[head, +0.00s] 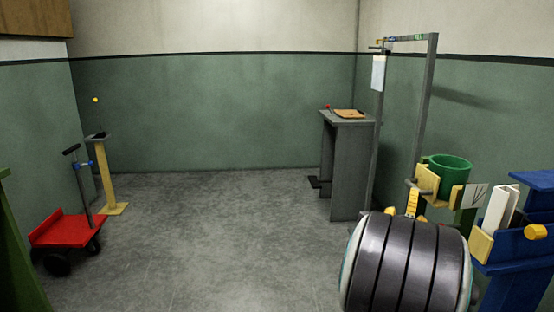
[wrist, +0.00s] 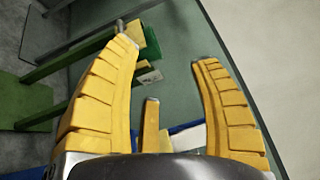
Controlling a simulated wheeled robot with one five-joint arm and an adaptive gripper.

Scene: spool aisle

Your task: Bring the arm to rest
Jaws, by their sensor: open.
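My gripper (wrist: 164,52) shows in the wrist view with its yellow ribbed fingers spread wide and nothing between them. A shorter yellow piece stands between them, lower in the picture. In the head view my dark, banded arm fills the lower right and hides most of the gripper. A yellow ribbed finger (head: 413,202) shows above it, pointing up, in front of the green stand. The arm appears raised, but I cannot tell its distance from the stand.
A green cup (head: 449,175) on a stand and a blue stand (head: 515,270) with a white piece are close on the right. A grey frame (head: 431,100) and grey table (head: 347,160) stand behind. A red cart (head: 62,231) is left. The middle floor is clear.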

